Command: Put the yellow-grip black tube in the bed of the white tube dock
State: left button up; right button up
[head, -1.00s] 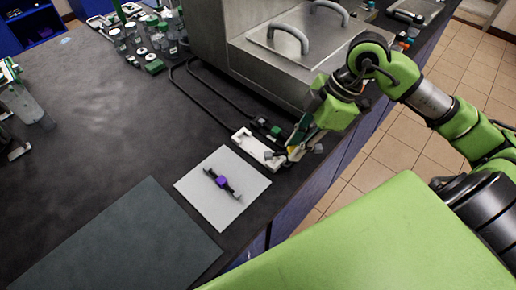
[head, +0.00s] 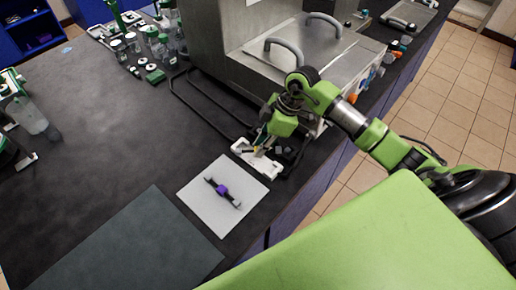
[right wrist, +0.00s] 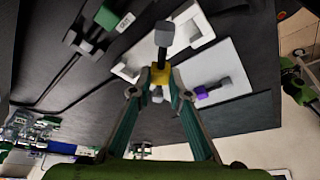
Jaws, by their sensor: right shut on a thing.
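My right gripper (head: 262,147) is shut on the yellow grip of the yellow-grip black tube; the grip is small in the head view. In the right wrist view the yellow grip (right wrist: 160,76) sits between the fingertips, with the tube's dark end (right wrist: 162,32) pointing up the picture. The white tube dock (head: 239,147) lies under and around the gripper, partly hidden by it. In the right wrist view the dock (right wrist: 193,22) shows behind the tube. I cannot tell whether the tube touches the bed.
A purple-grip black tube (head: 222,190) lies on a pale mat (head: 226,222) beside the dock. A steel box with handles (head: 300,62) stands behind. The dark bench at left is largely clear.

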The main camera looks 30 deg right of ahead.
jog(key=shift+w+f, duration=0.4)
jog(key=shift+f, duration=0.05)
notch_tip(320, 180, down, 3)
jog(key=shift+w+a+r+p, duration=0.1)
jog(key=shift+p, duration=0.8)
jog(key=shift+f, duration=0.3)
jog(key=o, duration=1)
jog(key=shift+f, duration=0.1)
jog(key=shift+c, duration=0.2)
jog(key=b+v, duration=0.2)
jog(key=v, duration=1)
